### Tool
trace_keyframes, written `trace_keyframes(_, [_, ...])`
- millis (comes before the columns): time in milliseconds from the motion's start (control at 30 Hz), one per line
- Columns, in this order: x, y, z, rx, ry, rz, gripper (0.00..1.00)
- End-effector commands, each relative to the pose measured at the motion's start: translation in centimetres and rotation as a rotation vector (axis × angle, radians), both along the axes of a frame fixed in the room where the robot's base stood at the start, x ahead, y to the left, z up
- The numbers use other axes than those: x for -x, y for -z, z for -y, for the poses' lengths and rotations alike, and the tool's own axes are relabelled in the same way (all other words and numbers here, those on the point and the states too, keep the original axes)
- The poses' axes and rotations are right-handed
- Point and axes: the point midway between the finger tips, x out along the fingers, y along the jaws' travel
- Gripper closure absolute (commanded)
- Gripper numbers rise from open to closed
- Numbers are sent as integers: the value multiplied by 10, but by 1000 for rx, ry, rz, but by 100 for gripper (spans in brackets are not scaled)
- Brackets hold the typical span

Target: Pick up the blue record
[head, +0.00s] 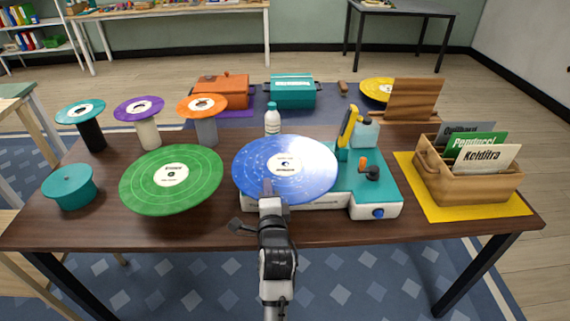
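The blue record (308,174) lies label up over the left part of the teal and white turntable (372,195). Its label is white with a blue centre. The turntable has a yellow tonearm (348,127) just right of the record. My gripper (268,189) is at the record's front edge, overlapping it in the head view. The fingers are small and seen from behind, so I cannot tell whether they are open or shut, or whether they touch the record. The spot where the record rests is hidden beneath it.
A large green record (190,190) is left of the blue one. Small teal, purple and orange discs (203,104) top stands at back left. A white bottle (272,122) stands close behind the blue record. A wooden crate (470,187) of sleeves is right.

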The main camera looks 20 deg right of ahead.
Motion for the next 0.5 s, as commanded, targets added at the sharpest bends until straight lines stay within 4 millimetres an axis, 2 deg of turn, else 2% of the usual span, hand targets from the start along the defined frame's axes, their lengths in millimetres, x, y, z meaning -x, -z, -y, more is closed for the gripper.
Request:
trace_keyframes(100, [0, 0, 0, 0, 0, 0, 100])
trace_keyframes(500, [0, -2, 0, 0, 0, 2, 100])
